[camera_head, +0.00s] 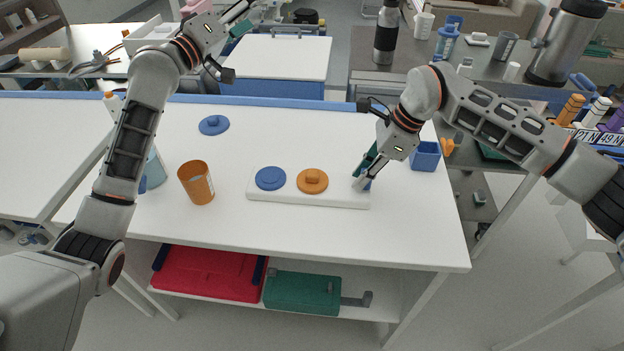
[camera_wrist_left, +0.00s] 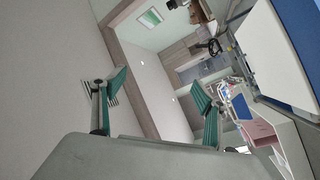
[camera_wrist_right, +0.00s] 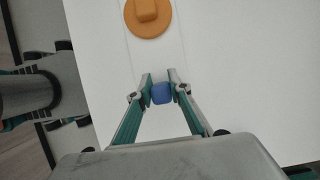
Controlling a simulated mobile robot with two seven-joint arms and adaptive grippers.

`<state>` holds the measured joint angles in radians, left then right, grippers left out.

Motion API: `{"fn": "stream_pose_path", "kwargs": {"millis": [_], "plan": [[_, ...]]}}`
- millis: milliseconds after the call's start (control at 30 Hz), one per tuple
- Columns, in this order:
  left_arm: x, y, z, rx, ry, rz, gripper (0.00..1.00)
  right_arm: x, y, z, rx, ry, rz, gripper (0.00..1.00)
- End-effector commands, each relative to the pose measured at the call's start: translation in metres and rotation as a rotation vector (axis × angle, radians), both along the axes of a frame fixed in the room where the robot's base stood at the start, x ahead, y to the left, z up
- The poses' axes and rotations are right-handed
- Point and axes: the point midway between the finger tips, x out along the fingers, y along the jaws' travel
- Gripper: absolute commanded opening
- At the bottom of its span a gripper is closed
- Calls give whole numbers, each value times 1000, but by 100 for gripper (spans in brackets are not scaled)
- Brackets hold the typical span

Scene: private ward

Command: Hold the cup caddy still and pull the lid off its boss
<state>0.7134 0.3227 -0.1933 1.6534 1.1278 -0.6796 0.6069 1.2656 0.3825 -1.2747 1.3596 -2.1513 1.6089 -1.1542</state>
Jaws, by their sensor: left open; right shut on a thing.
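The white cup caddy (camera_head: 335,199) lies flat on the white table. A round blue lid (camera_head: 270,178) sits at its left and a round orange lid (camera_head: 312,181) with a raised grip at its middle; the orange lid also shows in the right wrist view (camera_wrist_right: 148,15). My right gripper (camera_head: 364,179) is shut on a small blue knob (camera_wrist_right: 161,93) at the caddy's right end. Whether the knob belongs to a lid or is a boss, I cannot tell. My left gripper (camera_head: 228,52) is open and empty, raised far from the caddy.
Another blue lid (camera_head: 213,125) lies on the table behind the caddy. An orange cup (camera_head: 196,183) stands left of the caddy. A blue open box (camera_head: 425,156) is at the right edge. The table front is clear. Red and green cases lie on the shelf below.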

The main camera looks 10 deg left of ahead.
Motion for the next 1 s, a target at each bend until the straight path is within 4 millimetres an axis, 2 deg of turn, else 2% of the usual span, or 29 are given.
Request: {"fn": "stream_pose_path", "kwargs": {"millis": [33, 100, 300, 400, 500, 633, 800, 1000], "plan": [[-1, -23, -1, 61, 4, -40, 73, 0, -3, -4, -6, 2, -4, 0], [-4, -54, -7, 154, 13, -94, 73, 0, -3, -4, -6, 2, -4, 0], [-23, -137, -33, 474, 22, -268, 73, 0, -3, -4, -6, 2, -3, 0], [-38, -172, -55, 681, 18, -367, 73, 0, -3, -4, -6, 2, -3, 0], [-55, -195, -83, 921, 10, -470, 73, 0, -3, -4, -6, 2, -3, 0], [-73, -201, -120, 1239, 1, -594, 73, 0, -3, -4, -6, 2, -3, 0], [-99, -183, -160, 1679, -27, -787, 73, 0, -3, -4, -6, 2, -3, 0], [-138, -160, -184, 2151, -147, -1116, 73, 0, -2, -4, -6, 2, -3, 0]]}}
